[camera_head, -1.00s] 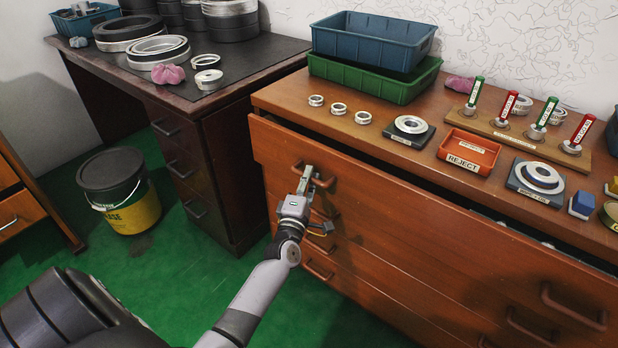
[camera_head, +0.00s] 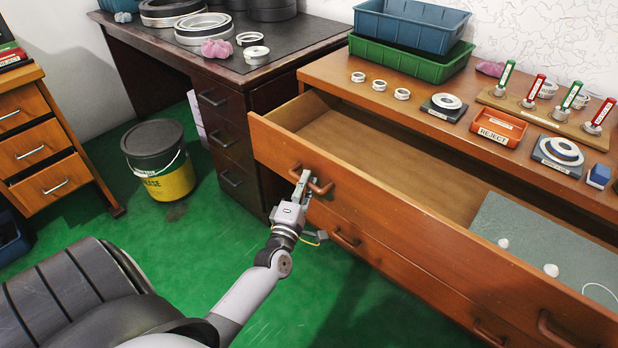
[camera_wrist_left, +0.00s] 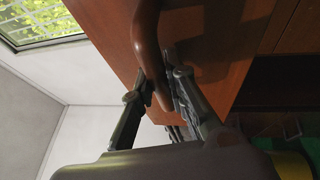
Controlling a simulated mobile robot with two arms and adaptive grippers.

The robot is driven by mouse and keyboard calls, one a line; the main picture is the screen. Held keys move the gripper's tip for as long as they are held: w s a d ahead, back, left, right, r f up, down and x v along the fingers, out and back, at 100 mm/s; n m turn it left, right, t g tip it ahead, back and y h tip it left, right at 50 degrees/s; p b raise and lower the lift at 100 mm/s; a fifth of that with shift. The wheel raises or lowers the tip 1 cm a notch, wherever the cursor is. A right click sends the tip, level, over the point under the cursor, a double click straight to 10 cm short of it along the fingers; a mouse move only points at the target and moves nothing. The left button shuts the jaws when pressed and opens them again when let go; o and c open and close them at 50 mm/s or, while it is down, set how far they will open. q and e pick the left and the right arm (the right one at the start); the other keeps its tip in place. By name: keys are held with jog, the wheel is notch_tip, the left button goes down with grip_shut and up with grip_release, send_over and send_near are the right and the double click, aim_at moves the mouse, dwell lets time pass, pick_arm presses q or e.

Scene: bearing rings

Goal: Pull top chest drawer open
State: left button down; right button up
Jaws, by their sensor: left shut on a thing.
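The top chest drawer (camera_head: 420,230) stands well out from the wooden chest, and its inside shows. A grey-green mat (camera_head: 545,250) with small pale items lies in its right part. My left gripper (camera_head: 304,184) is shut on the drawer's left handle (camera_head: 320,187). In the left wrist view the fingers (camera_wrist_left: 155,95) sit on both sides of the brown handle (camera_wrist_left: 146,45). A second handle (camera_head: 552,330) is at the drawer's right end. My right gripper does not show.
Small rings, a red reject tray (camera_head: 499,127) and a blue bin (camera_head: 410,24) on a green bin (camera_head: 400,57) stand on the chest top. A dark desk (camera_head: 228,130) is to the left. A grease bucket (camera_head: 158,160) stands on the green floor (camera_head: 220,265).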

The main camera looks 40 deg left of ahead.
pick_arm(q)
jog(key=shift+f, duration=0.1)
jog(key=c, duration=1.8)
grip_release()
jog(key=shift+c, duration=0.2)
jog(key=v, duration=1.2)
jog(key=shift+d, duration=0.1)
